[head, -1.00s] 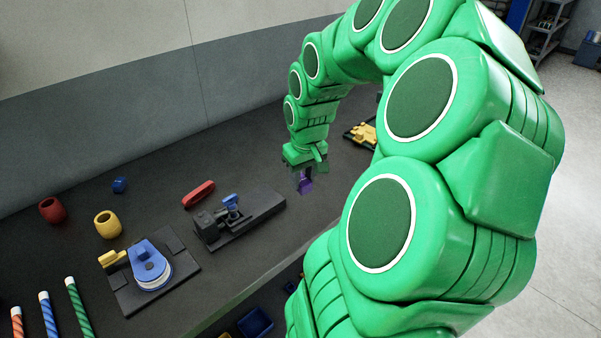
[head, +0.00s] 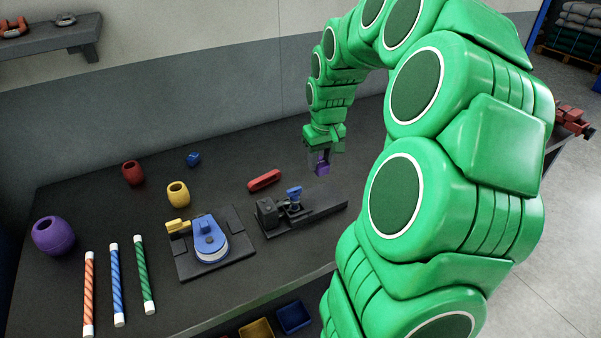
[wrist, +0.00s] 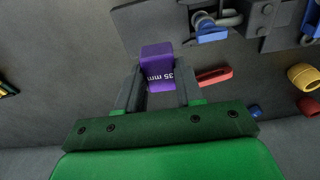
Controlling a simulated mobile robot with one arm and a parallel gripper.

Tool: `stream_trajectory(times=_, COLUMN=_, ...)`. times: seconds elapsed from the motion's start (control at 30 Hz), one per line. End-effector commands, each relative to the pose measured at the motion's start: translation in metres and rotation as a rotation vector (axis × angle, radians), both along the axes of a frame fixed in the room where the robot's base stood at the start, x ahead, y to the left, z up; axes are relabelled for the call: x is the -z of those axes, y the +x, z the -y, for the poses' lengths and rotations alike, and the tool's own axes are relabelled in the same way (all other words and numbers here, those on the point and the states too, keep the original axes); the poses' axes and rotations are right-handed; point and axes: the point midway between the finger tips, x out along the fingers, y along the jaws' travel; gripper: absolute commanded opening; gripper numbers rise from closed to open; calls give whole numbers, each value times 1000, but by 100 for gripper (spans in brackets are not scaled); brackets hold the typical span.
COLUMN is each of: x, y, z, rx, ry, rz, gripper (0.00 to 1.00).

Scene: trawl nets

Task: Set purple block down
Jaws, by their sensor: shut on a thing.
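The purple block (head: 323,168) is between the fingers of my gripper (head: 320,160), near the back of the dark bench. In the wrist view the block (wrist: 157,62) shows a white "35 mm" marking, and the two fingers of my gripper (wrist: 158,88) are shut on its sides. In the head view the block hangs at the fingertips, right of the red bar and behind the dark fixture. I cannot tell whether its underside touches the bench top.
A dark fixture with a blue handle (head: 294,194) and a red bar (head: 264,180) lie left of my gripper. A blue-and-yellow device (head: 208,236), red pot (head: 133,173), yellow pot (head: 178,194), purple pot (head: 53,236) and blue block (head: 193,159) stand farther left. Striped rods lie at the front left.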

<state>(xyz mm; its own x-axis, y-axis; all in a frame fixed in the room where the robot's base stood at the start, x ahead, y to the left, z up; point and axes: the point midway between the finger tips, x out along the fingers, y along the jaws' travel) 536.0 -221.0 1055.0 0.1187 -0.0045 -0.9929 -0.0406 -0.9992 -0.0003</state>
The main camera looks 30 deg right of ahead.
Motion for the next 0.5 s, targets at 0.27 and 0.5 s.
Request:
stream_trajectory(times=0.27, x=1, y=28, z=-21, rx=-39, ry=-1, rz=1, gripper=6)
stream_trajectory(times=0.5, x=10, y=48, z=-15, rx=-40, ry=0, rz=1, gripper=6)
